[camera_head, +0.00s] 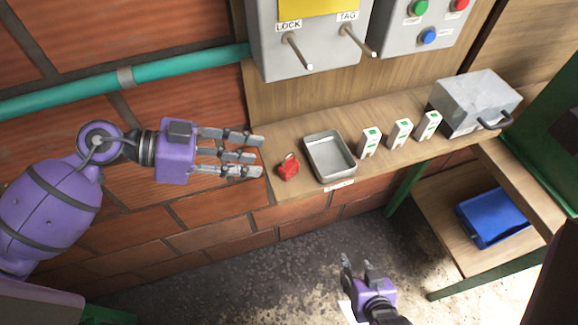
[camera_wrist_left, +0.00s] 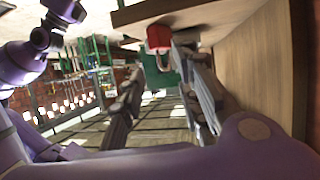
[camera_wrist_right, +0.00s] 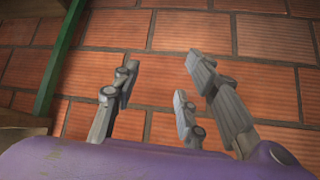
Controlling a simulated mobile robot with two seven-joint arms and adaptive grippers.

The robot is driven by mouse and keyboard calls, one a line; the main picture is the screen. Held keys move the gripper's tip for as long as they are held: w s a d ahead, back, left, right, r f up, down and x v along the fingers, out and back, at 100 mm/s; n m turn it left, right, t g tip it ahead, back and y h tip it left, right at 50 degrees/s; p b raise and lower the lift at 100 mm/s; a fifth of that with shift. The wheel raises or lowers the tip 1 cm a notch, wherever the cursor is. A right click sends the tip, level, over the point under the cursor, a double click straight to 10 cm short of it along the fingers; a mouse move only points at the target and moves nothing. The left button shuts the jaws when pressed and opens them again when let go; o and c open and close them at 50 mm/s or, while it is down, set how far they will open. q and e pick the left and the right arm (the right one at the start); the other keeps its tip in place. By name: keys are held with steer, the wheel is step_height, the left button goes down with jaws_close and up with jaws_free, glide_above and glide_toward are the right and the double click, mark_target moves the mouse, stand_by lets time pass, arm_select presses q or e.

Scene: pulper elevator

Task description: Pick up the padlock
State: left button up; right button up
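The red padlock (camera_head: 288,170) with its metal shackle lies on the wooden shelf (camera_head: 375,177), left of a grey metal tray, near the shelf's left end. My left gripper (camera_head: 259,156) reaches in from the left with its fingers extended towards the padlock. Its fingertips are just short of the padlock, with nothing held. In the left wrist view the padlock (camera_wrist_left: 158,38) shows beyond the spread fingers, closer to the right-hand ones. My right gripper (camera_head: 357,266) is low in front of the shelf, open and empty. In the right wrist view its fingers are spread before the brick wall.
The empty tray (camera_head: 348,180), several white boxes (camera_head: 400,133) and a grey metal case (camera_head: 478,100) stand on the shelf. Pegs marked LOCK (camera_head: 299,51) and TAG (camera_head: 358,41) stick out above. A blue bin (camera_head: 490,216) sits lower right.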

mark_target(283, 166)
arm_select(q)
steer(key=b+x, duration=0.1)
steer(key=x, duration=0.1)
steer(key=f+b+x, duration=0.1)
steer(key=x, duration=0.2)
steer(key=shift+a+b, duration=0.15)
steer(key=shift+b, duration=0.25)
steer(key=shift+d, duration=0.55)
steer(key=shift+w+r, duration=0.1)
steer(key=shift+c, duration=0.9)
steer(key=c, duration=0.5)
jaws_close()
steer(key=shift+r, duration=0.1)
arm_select(e)
steer(key=f, duration=0.1)
steer(key=s+d+f, duration=0.1)
steer(key=s+f, duration=0.1)
steer(key=shift+s+d+f, duration=0.15)
steer(key=shift+s+d, duration=0.05)
steer(key=shift+d, duration=0.05)
